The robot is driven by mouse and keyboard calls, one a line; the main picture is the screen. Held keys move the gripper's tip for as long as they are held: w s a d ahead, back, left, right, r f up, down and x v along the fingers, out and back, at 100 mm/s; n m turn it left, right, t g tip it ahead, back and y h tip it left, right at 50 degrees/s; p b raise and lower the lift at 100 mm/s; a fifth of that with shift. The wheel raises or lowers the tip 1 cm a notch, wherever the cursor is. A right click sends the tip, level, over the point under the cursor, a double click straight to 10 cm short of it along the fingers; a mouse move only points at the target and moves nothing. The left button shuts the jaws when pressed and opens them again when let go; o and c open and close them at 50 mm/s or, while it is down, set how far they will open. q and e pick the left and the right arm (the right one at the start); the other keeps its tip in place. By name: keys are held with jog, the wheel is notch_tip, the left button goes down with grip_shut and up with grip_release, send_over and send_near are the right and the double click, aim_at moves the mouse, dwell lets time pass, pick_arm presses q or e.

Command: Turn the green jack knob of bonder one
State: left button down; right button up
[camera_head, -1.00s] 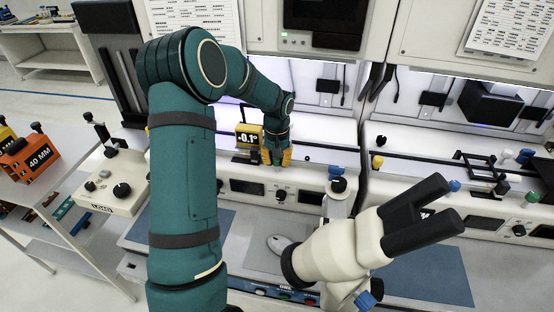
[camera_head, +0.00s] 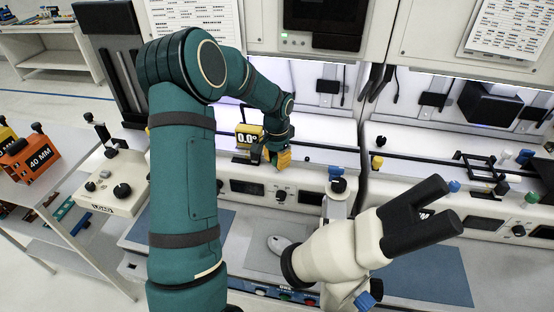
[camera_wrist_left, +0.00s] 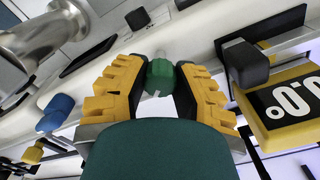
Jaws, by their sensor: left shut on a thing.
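The green jack knob (camera_wrist_left: 160,76) is round, with a white mark on its near side. In the left wrist view it sits between the two yellow fingers of my left gripper (camera_wrist_left: 158,80), which is shut on it. In the head view my left gripper (camera_head: 279,158) is at the front ledge of the left bonder (camera_head: 310,181), and the knob is hidden behind its fingers. A yellow digital angle gauge (camera_head: 248,141) stands just left of the gripper and reads 0.0°; it also shows in the left wrist view (camera_wrist_left: 290,105). My right gripper is not in view.
A blue knob (camera_head: 336,171) and a yellow knob (camera_head: 377,162) stand right of the gripper. A white microscope (camera_head: 345,246) with black eyepieces fills the front right. A second bonder (camera_head: 480,215) is at the right. An orange 40 MM block (camera_head: 32,158) sits on the left bench.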

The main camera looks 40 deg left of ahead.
aim_at(276, 159)
pick_arm(q)
jog(key=shift+s+f, duration=0.15)
dwell(0.3)
jog(key=c, duration=0.7)
grip_release()
jog(key=shift+r, duration=0.35)
notch_tip(276, 159, up, 12)
jog(key=shift+f, duration=0.25)
